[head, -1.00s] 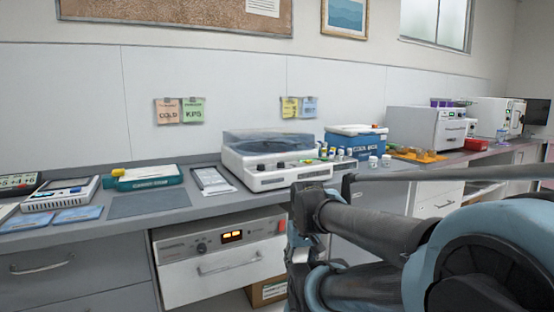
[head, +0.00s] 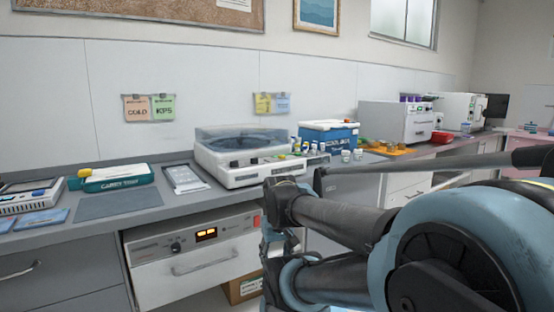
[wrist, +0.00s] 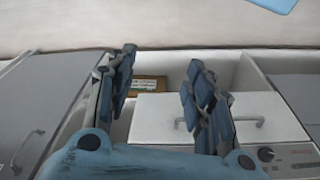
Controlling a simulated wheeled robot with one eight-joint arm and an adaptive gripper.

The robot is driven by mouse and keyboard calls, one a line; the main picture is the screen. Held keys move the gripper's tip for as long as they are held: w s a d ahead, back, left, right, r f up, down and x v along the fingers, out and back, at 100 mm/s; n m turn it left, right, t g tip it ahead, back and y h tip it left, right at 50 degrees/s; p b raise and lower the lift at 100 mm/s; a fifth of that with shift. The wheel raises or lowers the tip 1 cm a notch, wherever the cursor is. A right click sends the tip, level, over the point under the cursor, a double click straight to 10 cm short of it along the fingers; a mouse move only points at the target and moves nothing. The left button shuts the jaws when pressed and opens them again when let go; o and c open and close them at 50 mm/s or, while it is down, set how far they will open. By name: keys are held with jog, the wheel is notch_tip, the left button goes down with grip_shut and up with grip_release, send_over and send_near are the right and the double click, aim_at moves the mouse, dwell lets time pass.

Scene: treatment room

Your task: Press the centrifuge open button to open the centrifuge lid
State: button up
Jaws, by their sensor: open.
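The centrifuge (head: 245,172) is a white benchtop unit with a clear, shut lid (head: 240,140) over a dark round bowl. It stands on the grey counter near the middle of the head view. Dark knobs (head: 245,162) and small buttons sit on its front panel; which one is the open button is too small to tell. My gripper (wrist: 160,85) is open and empty in the wrist view, over the cabinet fronts. The centrifuge does not show in the wrist view. In the head view my arm fills the lower right, and the gripper's fingertips cannot be made out.
Small vials (head: 310,147) and a blue cooler box (head: 328,136) stand just right of the centrifuge. A clipboard (head: 186,178) and a dark mat (head: 120,202) lie to its left. A cabinet unit with a lit display (head: 206,234) is below the counter.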

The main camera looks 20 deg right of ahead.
dwell(0.4)
grip_shut()
dwell(1.2)
